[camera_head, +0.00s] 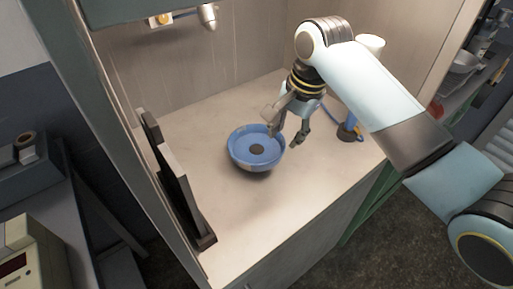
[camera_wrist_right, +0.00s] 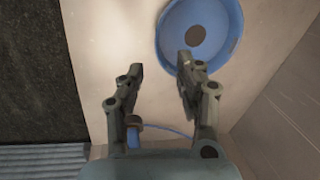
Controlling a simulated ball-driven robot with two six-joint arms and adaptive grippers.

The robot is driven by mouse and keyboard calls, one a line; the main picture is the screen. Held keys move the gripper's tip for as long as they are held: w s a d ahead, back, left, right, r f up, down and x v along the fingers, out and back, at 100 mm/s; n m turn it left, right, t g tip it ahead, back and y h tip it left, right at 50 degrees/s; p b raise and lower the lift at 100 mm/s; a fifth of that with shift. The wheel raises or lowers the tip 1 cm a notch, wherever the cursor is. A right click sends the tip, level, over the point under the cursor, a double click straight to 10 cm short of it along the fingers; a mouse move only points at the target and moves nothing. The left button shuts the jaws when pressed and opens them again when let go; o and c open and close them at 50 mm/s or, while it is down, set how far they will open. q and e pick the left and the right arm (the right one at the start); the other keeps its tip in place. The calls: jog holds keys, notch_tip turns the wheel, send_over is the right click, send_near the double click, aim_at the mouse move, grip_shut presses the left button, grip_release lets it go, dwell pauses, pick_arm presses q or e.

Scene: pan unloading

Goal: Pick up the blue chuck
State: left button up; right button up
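A round blue dish (camera_head: 240,158) with a dark round spot in its middle sits on the pale worktop; it also shows in the right wrist view (camera_wrist_right: 226,42). I cannot tell whether this is the blue chuck. A small blue upright piece (camera_head: 351,118) with a dark foot and a blue cord stands to the right, partly behind my arm. My right gripper (camera_head: 284,139) is open and empty at the right side of the dish. In the wrist view its fingers (camera_wrist_right: 160,66) are spread and one tip overlaps the dish's rim. My left gripper is not in view.
The worktop (camera_head: 285,195) is clear in front of the dish. A dark upright rack (camera_head: 175,185) stands along its left edge. Walls close the back. A metal spout or lamp (camera_head: 208,16) hangs at the top. Shelves (camera_head: 465,75) lie at the far right.

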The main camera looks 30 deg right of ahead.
aim_at(279, 157)
jog(key=x, duration=0.4)
jog(key=p+x, duration=0.1)
jog(key=x, duration=0.4)
jog(key=shift+s+f, duration=0.1)
jog(key=shift+s, duration=0.1)
grip_shut()
